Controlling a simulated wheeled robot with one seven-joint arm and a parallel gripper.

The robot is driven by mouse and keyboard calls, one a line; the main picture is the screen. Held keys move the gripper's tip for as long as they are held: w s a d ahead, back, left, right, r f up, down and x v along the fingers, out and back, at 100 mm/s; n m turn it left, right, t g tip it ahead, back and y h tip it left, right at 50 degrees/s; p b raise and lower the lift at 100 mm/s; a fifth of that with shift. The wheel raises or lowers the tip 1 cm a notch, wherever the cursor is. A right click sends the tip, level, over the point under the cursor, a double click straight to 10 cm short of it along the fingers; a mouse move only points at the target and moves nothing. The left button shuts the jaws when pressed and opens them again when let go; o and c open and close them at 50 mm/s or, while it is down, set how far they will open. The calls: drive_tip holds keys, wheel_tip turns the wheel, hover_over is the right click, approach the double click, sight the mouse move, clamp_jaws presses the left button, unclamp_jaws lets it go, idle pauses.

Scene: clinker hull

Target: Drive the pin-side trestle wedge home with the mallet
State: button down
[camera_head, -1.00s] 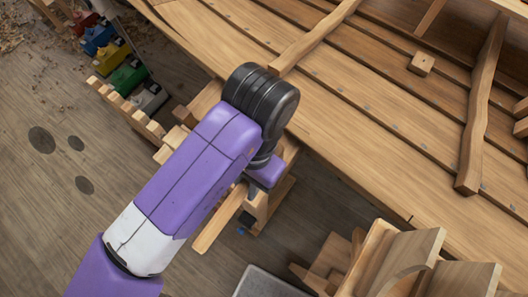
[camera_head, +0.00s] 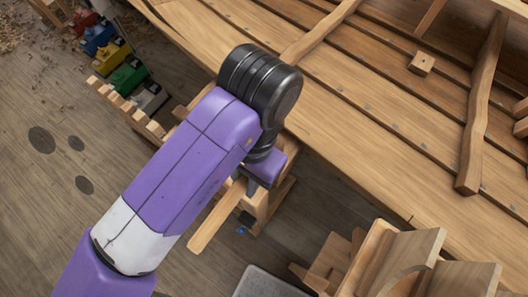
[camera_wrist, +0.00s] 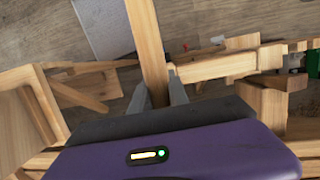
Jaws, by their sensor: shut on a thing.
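My gripper (camera_head: 250,187) is below the black wrist joint, beside the hull's near edge. In the wrist view its two fingers (camera_wrist: 158,92) are shut on a long pale wooden bar, which looks like the mallet's handle (camera_wrist: 147,42). The handle (camera_head: 214,218) sticks out towards the lower left in the head view. I cannot make out the mallet's head. Wooden trestle parts (camera_head: 265,211) show just right of and below the gripper, partly behind my arm. I cannot pick out the pin-side wedge in either view.
The planked hull (camera_head: 340,120) fills the upper right. A notched wooden rack (camera_head: 125,106) and coloured planes or tools (camera_head: 100,40) stand at the left. Curved wooden pieces (camera_head: 400,255) stand at the lower right. A grey slab (camera_head: 270,284) lies at the bottom. Open floor (camera_head: 60,210) shows at the left.

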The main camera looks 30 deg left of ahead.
drive_tip(key=v, duration=0.2)
drive_tip(key=s+v, duration=0.1)
drive_tip(key=v, duration=0.4)
drive_tip(key=shift+s+a+r, duration=0.1)
drive_tip(key=shift+s+r, duration=0.15)
drive_tip(key=shift+s, duration=0.1)
drive_tip(key=shift+f, duration=0.1)
drive_tip(key=p+v, duration=0.2)
drive_tip(key=v, duration=0.1)
drive_tip(key=shift+s, duration=0.3)
drive_tip(key=shift+s+v, duration=0.25)
drive_tip(key=shift+v, duration=0.75)
drive_tip(key=shift+a, duration=0.1)
